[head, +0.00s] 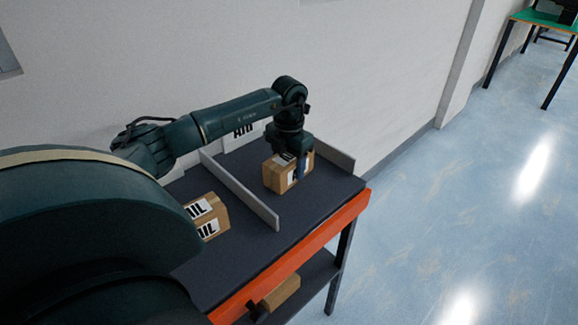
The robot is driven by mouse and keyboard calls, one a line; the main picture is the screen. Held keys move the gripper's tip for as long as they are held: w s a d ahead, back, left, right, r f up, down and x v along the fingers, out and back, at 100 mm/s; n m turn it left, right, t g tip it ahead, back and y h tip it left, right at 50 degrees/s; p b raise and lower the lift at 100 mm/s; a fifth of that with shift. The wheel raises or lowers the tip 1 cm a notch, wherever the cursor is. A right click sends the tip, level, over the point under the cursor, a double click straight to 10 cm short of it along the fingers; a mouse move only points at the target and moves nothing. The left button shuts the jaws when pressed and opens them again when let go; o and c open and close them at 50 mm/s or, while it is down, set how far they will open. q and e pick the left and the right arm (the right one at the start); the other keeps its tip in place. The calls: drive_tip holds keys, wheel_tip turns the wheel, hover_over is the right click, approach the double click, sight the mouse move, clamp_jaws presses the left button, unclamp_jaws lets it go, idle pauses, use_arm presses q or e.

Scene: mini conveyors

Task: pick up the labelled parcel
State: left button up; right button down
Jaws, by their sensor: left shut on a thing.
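A brown cardboard parcel (274,179) with a white label with black marks sits on the dark table top, to the right of a grey divider. My left gripper (301,172) reaches down over it from above and is shut on it, with a finger against its labelled side. I cannot tell whether the parcel touches the surface or is slightly raised. A second brown parcel (221,216) with white labels lies to the left of the divider, partly hidden by my arm. My right gripper is not in view.
The grey divider (240,190) splits the dark table (300,222), which has an orange front edge. A low grey wall (336,160) stands at the right back. A box (281,291) sits on the lower shelf. Open floor (440,220) lies to the right; a green table (545,19) stands far off.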

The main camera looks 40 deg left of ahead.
use_arm(q)
drive_tip(key=c, duration=0.5)
drive_tip(key=shift+r, duration=0.1)
drive_tip(key=shift+c, duration=0.2)
